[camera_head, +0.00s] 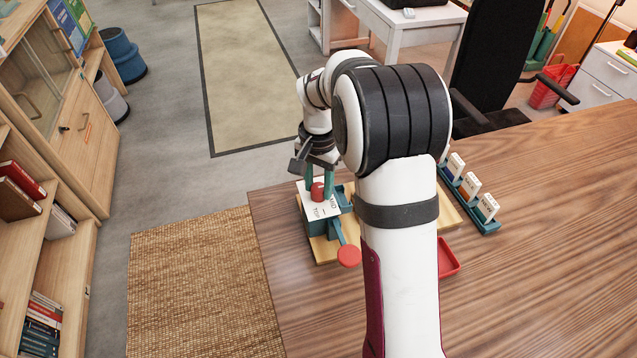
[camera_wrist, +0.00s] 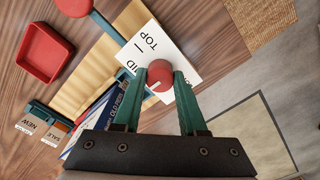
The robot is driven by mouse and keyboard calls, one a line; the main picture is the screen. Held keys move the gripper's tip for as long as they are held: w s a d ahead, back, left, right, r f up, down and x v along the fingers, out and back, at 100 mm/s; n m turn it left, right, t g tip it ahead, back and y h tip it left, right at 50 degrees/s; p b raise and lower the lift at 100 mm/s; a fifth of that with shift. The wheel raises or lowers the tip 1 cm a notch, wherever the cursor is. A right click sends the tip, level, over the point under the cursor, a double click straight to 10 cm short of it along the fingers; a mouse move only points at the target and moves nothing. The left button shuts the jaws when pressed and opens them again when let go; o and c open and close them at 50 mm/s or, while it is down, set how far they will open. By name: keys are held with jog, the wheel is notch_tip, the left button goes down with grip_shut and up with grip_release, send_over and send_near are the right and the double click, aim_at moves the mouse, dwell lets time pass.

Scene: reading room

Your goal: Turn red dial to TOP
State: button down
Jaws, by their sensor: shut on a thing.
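The red dial (camera_wrist: 161,72) sits on a white plate (camera_wrist: 172,47) printed with TOP and MID. A short pale mark on the dial points down and left in the wrist view, away from the word TOP. My gripper (camera_wrist: 163,78) has its two green fingers on either side of the dial and is shut on it. In the head view the dial (camera_head: 318,191) shows between the fingers, on top of a teal device.
A red round knob (camera_head: 349,256) on a teal lever sticks out from the device. A red tray (camera_wrist: 52,53) lies nearby. A teal rack (camera_head: 470,195) with white labelled pieces stands to the right. The wooden table (camera_head: 540,250) is clear at the right.

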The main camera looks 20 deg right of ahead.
aim_at(319, 187)
jog(key=m, duration=0.4)
jog(key=shift+m, duration=0.3)
jog(key=m, duration=0.8)
jog(key=shift+m, duration=2.7)
jog(key=shift+c, duration=2.3)
grip_release()
notch_tip(319, 187, up, 16)
